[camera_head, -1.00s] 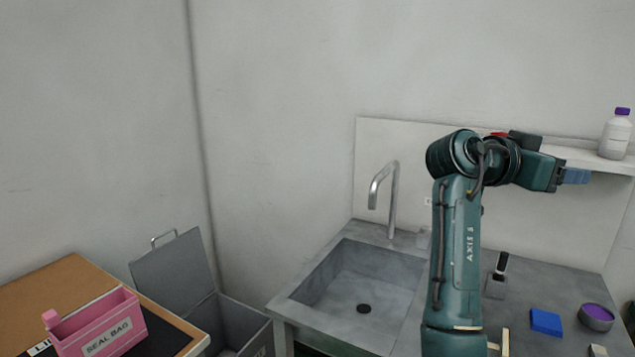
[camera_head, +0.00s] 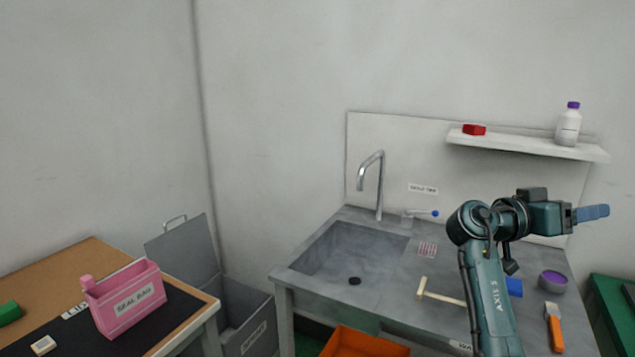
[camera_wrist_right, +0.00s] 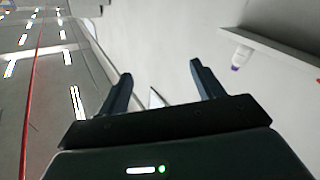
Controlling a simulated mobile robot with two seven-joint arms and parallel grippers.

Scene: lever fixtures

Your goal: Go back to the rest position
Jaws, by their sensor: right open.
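My right gripper (camera_head: 592,212) is at the right of the head view, above the right end of the sink counter (camera_head: 395,290) and below the wall shelf. Its fingers point to the right. In the right wrist view its two fingers (camera_wrist_right: 160,85) stand wide apart with nothing between them. It touches nothing that I can see. The right arm rises from the bottom edge of the head view and hides part of the counter. My left gripper is not in view.
The shelf (camera_head: 525,146) holds a red block (camera_head: 474,130) and a purple-capped bottle (camera_head: 568,125). A wooden-handled tool (camera_head: 440,294), purple bowl (camera_head: 553,281) and orange-handled tool (camera_head: 554,327) lie on the counter. A pink bag box (camera_head: 128,300) stands on the left table.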

